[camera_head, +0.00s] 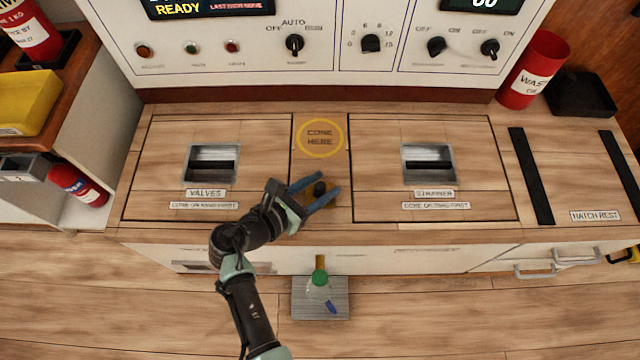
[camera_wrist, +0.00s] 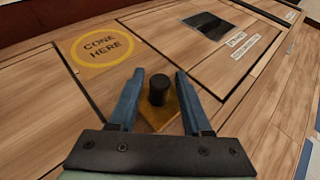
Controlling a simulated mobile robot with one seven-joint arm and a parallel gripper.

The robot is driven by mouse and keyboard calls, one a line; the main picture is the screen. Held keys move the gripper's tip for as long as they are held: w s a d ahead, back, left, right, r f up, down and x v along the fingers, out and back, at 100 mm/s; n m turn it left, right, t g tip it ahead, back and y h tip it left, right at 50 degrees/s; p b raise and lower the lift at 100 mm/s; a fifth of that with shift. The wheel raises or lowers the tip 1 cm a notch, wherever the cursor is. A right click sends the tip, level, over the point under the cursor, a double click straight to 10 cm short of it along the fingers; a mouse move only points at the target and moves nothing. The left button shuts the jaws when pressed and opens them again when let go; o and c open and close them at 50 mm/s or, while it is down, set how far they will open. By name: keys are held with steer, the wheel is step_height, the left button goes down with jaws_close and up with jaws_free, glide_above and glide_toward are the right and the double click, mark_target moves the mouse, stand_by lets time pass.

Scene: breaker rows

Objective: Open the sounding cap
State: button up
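The sounding cap looks like a short black knob (camera_head: 320,188) on a small brass-coloured plate, set in the wooden counter between two hatch panels. In the wrist view the knob (camera_wrist: 158,88) stands upright on the plate (camera_wrist: 158,119). My gripper (camera_head: 327,184) is open, with its two blue fingers on either side of the knob. In the wrist view, gaps show between the knob and both fingers of my gripper (camera_wrist: 159,76). I cannot tell how far above the plate the fingertips are.
A yellow "CONE HERE" ring (camera_head: 320,138) lies behind the knob. The valves hatch (camera_head: 160,160) is left, another hatch (camera_head: 470,200) right. A control panel (camera_head: 340,75) rises behind. A red waste bin (camera_head: 531,70) stands at the back right.

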jaws_close()
stand_by(1.2)
